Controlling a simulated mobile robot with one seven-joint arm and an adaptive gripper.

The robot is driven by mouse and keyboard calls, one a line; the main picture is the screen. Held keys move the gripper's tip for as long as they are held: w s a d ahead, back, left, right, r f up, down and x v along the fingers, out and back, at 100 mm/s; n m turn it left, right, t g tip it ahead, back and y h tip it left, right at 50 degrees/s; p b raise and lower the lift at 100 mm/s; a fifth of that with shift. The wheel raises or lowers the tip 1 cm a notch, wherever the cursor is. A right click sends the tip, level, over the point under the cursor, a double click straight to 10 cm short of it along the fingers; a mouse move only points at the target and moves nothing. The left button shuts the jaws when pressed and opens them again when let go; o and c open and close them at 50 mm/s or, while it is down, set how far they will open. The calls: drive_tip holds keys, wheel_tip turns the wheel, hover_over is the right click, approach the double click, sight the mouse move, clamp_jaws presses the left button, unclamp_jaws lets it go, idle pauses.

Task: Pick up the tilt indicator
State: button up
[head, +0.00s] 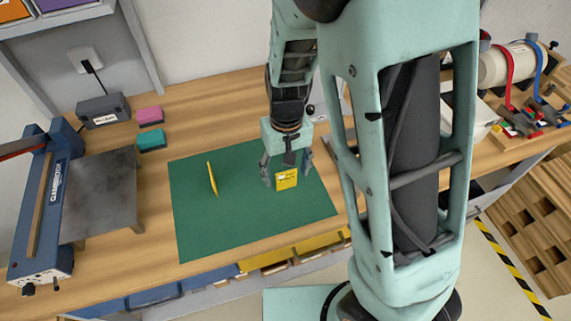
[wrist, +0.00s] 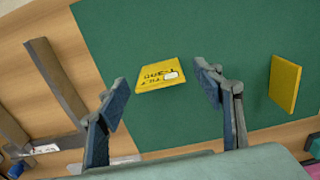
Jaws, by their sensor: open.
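A small yellow card with black markings and a white patch, which looks like the tilt indicator (head: 287,181), stands on the green mat (head: 205,235). It also shows in the wrist view (wrist: 160,76). My gripper (head: 288,170) is open above the mat, with its fingers on either side of this card. In the wrist view, the card shows between the spread fingertips (wrist: 162,84), with gaps on both sides. A second yellow piece (head: 212,179) stands thin and upright on the mat to the left. In the wrist view it is at the right (wrist: 285,83), with no marks visible.
A blue paper trimmer (head: 45,195) with a grey plate stands at the left of the wooden bench. Pink (head: 150,115) and teal (head: 151,140) blocks and a dark box (head: 103,110) sit behind the mat. The mat between the two yellow pieces is clear.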

drive_tip(key=shift+f, duration=0.4)
drive_tip(key=c, duration=1)
drive_tip(key=shift+r, duration=0.15)
